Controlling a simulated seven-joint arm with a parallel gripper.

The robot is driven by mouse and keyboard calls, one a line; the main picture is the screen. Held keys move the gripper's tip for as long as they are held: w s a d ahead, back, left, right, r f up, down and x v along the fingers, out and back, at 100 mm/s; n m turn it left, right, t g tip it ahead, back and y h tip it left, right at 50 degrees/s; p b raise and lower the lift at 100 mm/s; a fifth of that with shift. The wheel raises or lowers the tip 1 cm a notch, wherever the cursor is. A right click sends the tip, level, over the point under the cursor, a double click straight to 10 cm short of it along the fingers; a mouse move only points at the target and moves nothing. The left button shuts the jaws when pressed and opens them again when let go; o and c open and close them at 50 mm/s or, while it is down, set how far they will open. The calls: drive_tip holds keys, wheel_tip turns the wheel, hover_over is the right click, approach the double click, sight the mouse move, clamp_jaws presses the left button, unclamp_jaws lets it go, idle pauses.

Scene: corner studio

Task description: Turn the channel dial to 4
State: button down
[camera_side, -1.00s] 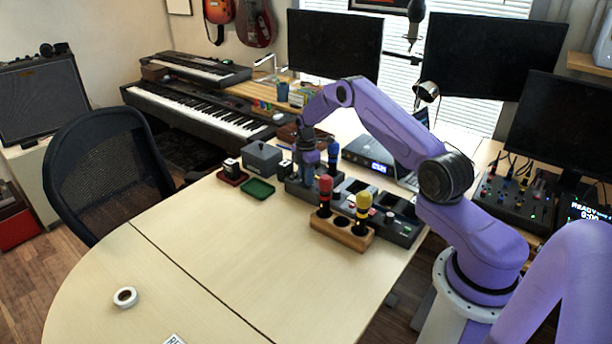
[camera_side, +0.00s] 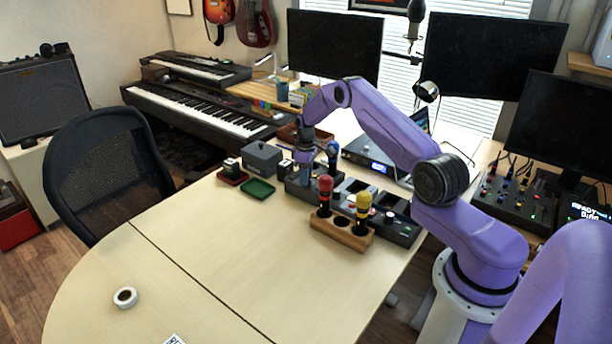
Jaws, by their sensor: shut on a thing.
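My gripper (camera_side: 303,174) points down at the left end of a long dark console (camera_side: 405,235) on the table. It is shut on what appears to be the channel dial. The dial is hidden by the fingers, and its markings and setting cannot be read from here. A blue-topped microphone (camera_side: 332,150) stands upright just to the right of my gripper.
A wooden holder (camera_side: 352,241) with a red microphone (camera_side: 325,190) and a yellow one (camera_side: 363,204) stands in front of the console. A green tray (camera_side: 258,189) and a grey box (camera_side: 262,157) lie to the left. The front table is mostly clear.

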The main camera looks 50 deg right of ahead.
drive_tip(key=m, duration=0.5)
drive_tip(key=shift+m, duration=2.4)
drive_tip(key=shift+w, duration=0.1)
drive_tip(key=c, duration=0.8)
unclamp_jaws()
drive_tip(key=shift+c, duration=0.2)
wheel_tip(320, 180, up, 18)
drive_tip(key=shift+f, duration=0.25)
